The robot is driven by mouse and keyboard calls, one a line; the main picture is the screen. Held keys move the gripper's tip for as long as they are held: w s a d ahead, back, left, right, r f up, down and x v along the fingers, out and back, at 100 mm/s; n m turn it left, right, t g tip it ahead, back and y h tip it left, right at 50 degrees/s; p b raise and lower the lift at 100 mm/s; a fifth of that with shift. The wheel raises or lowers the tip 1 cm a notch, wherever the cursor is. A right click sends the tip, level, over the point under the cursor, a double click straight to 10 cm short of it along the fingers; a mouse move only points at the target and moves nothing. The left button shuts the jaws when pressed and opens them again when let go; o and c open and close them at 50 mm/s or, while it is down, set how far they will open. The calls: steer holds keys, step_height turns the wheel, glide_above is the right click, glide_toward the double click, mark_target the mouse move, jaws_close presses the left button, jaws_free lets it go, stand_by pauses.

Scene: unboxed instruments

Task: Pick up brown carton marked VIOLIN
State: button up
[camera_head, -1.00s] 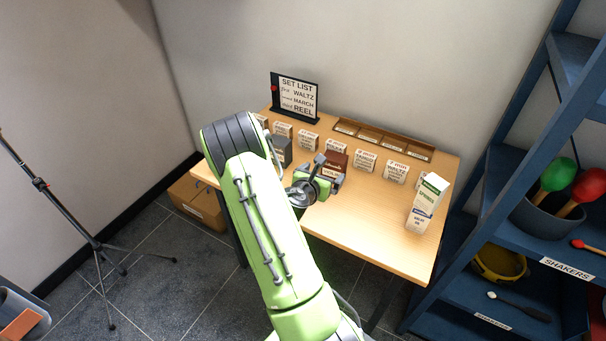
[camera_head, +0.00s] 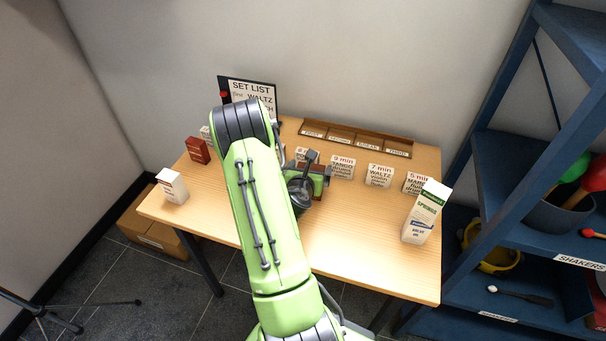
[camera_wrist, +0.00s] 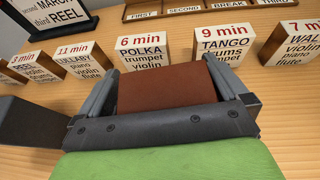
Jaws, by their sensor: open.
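A brown carton (camera_wrist: 165,90) sits between the two fingers of my gripper (camera_wrist: 164,78) in the wrist view. Its plain reddish-brown top shows; no marking can be read from here. In the head view my gripper (camera_head: 316,179) is low over the middle of the table, with its fingers on either side of the carton, which is mostly hidden. The fingers are open. I cannot tell whether either finger touches the carton.
Song cards, such as POLKA (camera_wrist: 143,50) and TANGO (camera_wrist: 226,42), stand just behind the carton. A labelled wooden tray (camera_head: 357,137) lies at the back.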

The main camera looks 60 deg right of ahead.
steer(key=shift+s+r, duration=0.1)
steer(key=shift+s, duration=0.15)
steer(key=shift+s+a+r, duration=0.2)
steer(key=shift+a, duration=0.1)
steer(key=shift+c, duration=0.8)
steer(key=shift+w+f, duration=0.1)
steer(key=c, duration=0.5)
steer(key=shift+c, duration=1.3)
